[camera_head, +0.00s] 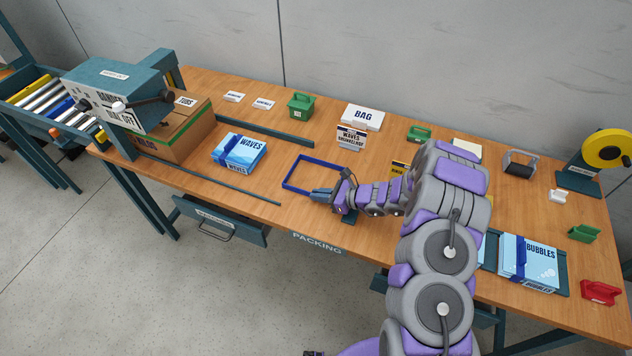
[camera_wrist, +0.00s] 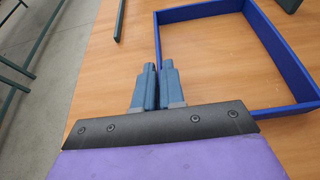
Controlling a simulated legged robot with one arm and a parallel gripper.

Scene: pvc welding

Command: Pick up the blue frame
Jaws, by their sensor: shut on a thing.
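The blue frame (camera_head: 292,170) is an open rectangle at the middle of the wooden table in the head view. My gripper (camera_head: 318,193) reaches it from the right, at its near side. In the wrist view, my gripper's two fingers (camera_wrist: 156,80) are close together on one thin wall of the blue frame (camera_wrist: 284,50), near a corner. The gripped stretch of wall is hidden between the fingers. The frame looks level and at or just above the table; I cannot tell if it touches.
A blue-and-white WAVES pack (camera_head: 238,152) lies left of the frame. Dark rails (camera_head: 268,130) lie behind and to the left. A cardboard box (camera_head: 178,135) stands farther left. A BUBBLES pack (camera_head: 528,262) lies at the right. The table between frame and WAVES pack is clear.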

